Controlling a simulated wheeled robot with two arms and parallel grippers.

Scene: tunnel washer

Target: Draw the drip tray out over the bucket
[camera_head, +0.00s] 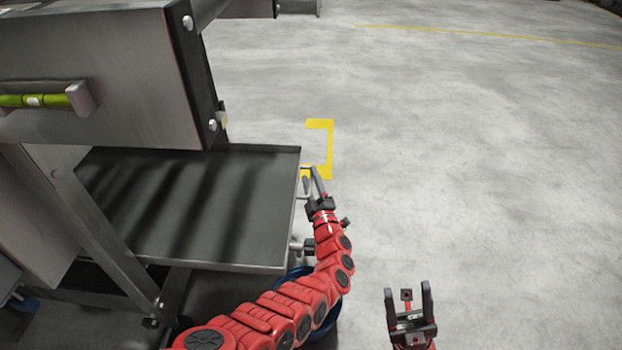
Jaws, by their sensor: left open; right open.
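The drip tray (225,222) is a wide, dark, shallow metal tray jutting out to the right from under the machine. Posts of a handle (301,246) show at its right edge; the bar between them is largely hidden by my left gripper and arm. My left gripper (311,178) is open at the far end of this edge, close to the handle. I cannot tell if the handle lies between its fingers. The blue bucket (333,308) stands on the floor below the tray's near right corner, mostly hidden by my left arm. My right gripper (408,292) is open and empty over the floor.
A metal leg (105,235) crosses in front of the tray. Yellow floor marking (331,145) lies beyond the tray's right edge. The floor (480,170) at right is clear.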

